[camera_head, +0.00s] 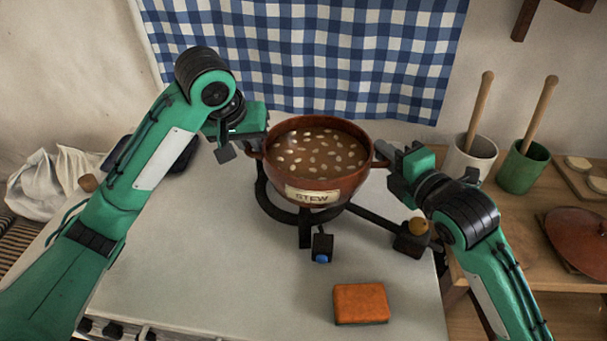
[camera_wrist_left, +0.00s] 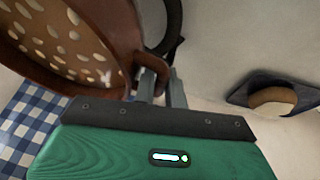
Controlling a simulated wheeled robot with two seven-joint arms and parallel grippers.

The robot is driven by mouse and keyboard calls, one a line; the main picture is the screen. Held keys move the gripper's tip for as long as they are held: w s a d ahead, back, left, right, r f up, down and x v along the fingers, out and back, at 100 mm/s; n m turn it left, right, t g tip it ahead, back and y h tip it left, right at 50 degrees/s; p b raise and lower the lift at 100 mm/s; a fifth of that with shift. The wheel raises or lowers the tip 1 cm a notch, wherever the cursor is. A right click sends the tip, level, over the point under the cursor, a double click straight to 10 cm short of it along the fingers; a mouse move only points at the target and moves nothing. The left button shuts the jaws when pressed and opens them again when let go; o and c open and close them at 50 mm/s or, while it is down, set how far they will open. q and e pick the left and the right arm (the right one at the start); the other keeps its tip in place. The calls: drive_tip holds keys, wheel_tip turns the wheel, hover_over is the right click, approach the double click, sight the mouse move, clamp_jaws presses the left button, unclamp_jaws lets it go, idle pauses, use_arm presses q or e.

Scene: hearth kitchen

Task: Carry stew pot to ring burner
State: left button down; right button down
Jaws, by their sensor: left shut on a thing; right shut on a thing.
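The brown stew pot (camera_head: 340,189), labelled STEW, is full of stew with pale beans. It is upright over the black ring burner (camera_head: 273,203), and I cannot tell whether it touches the ring. My left gripper (camera_head: 254,148) is shut on the pot's left handle; the left wrist view shows its fingers (camera_wrist_left: 160,86) around that handle (camera_wrist_left: 127,62). My right gripper (camera_head: 385,157) is shut on the pot's right handle, which its fingers partly hide.
An orange sponge (camera_head: 361,303) lies on the pale worktop (camera_head: 220,290) in front. A white crock (camera_head: 471,153) and a green crock (camera_head: 522,168) hold wooden-handled tools at the right. A brown lid (camera_head: 580,240) lies on the wooden counter. A checked curtain (camera_head: 310,60) hangs behind.

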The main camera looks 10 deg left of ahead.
use_arm(q)
drive_tip(key=shift+f+b, duration=0.7)
use_arm(e)
drive_tip(key=shift+f, duration=0.75)
use_arm(q)
drive_tip(key=c, duration=1.5)
unclamp_jaws()
use_arm(e)
drive_tip(key=c, duration=1.4)
unclamp_jaws()
use_arm(q)
drive_tip(key=shift+o, duration=0.2)
drive_tip(key=shift+r, duration=0.15)
use_arm(e)
drive_tip(key=shift+r, duration=0.1)
use_arm(q)
drive_tip(key=shift+s+r, duration=0.1)
drive_tip(key=shift+r, duration=0.1)
drive_tip(key=v, duration=1.1)
drive_tip(key=shift+s, duration=0.2)
use_arm(e)
drive_tip(key=f+v, duration=0.1)
drive_tip(key=v, duration=0.6)
drive_tip(key=shift+s+d+r, duration=0.15)
drive_tip(key=shift+s+r, duration=0.15)
drive_tip(key=shift+r, duration=0.2)
